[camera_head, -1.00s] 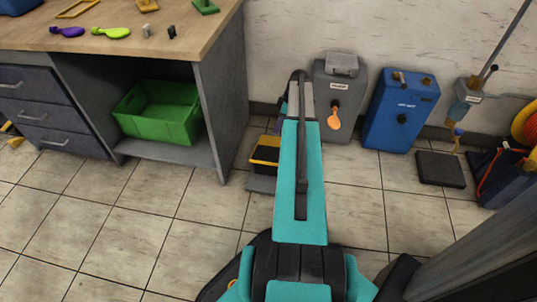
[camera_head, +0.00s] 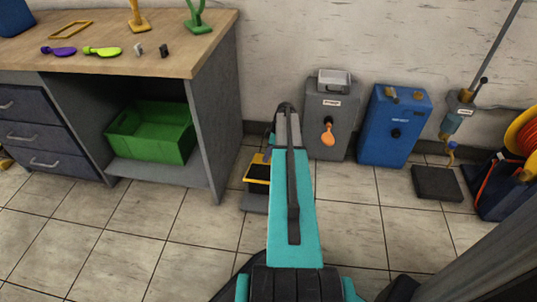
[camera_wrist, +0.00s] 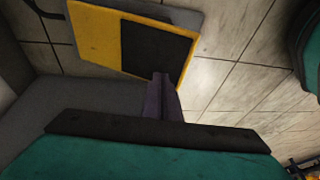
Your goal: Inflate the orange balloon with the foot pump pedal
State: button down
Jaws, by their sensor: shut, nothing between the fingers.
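The orange balloon (camera_head: 328,133) hangs small and limp on the front of a grey pump unit (camera_head: 342,100) by the wall. The foot pump pedal (camera_head: 256,171), yellow with a dark pad, is on the floor left of that unit, partly hidden by my arm. In the wrist view the pedal (camera_wrist: 88,30) fills the upper left. My gripper (camera_wrist: 162,80) is shut and empty, its tips overlapping the pedal's near right edge in the picture. I cannot tell whether they touch it. In the head view my arm hides the gripper.
A workbench (camera_head: 215,60) with a green bin (camera_head: 152,131) on its lower shelf stands at left. A blue unit (camera_head: 394,125) stands right of the grey one. A dark floor plate (camera_head: 437,183) and a hose reel (camera_head: 522,132) are at far right. Tiled floor at front left is clear.

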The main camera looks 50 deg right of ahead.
jog(key=b, duration=0.2)
send_over(262, 175)
jog(key=d, duration=0.2)
notch_tip(262, 175, down, 5)
jog(key=shift+a+r, duration=0.1)
jog(key=shift+s+a+f+b, duration=0.15)
jog(key=shift+f+b, duration=0.05)
jog(key=shift+f, duration=0.3)
jog(key=shift+s+a+f+b, duration=0.1)
jog(key=shift+a+f+b, duration=0.1)
jog(key=shift+f, duration=0.25)
